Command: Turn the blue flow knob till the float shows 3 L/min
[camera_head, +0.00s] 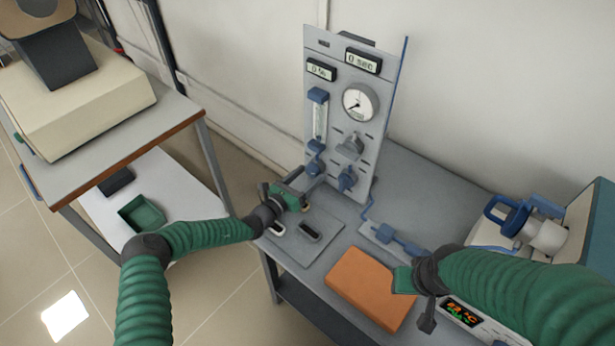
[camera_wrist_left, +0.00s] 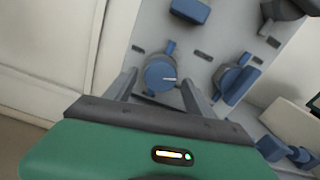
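The grey upright panel (camera_head: 335,90) carries a clear flow tube (camera_head: 319,121) with blue ends; I cannot make out the float. Below the tube is the round blue flow knob (camera_head: 316,167). In the left wrist view the knob (camera_wrist_left: 160,74) shows a white pointer line pointing right. My left gripper (camera_head: 316,181) is in front of and below the knob. In the wrist view my left gripper (camera_wrist_left: 160,88) has its fingers apart, one on each side of the knob, without clear contact. My right gripper (camera_head: 428,305) is low at the right; its fingers are mostly hidden.
A second blue valve (camera_head: 347,179) sits right of the knob, with a grey regulator (camera_head: 350,146) and round gauge (camera_head: 360,102) above. An orange block (camera_head: 370,288) lies on the bench (camera_head: 410,180). A furnace (camera_head: 595,235) stands at the right. A side table (camera_head: 180,112) is left.

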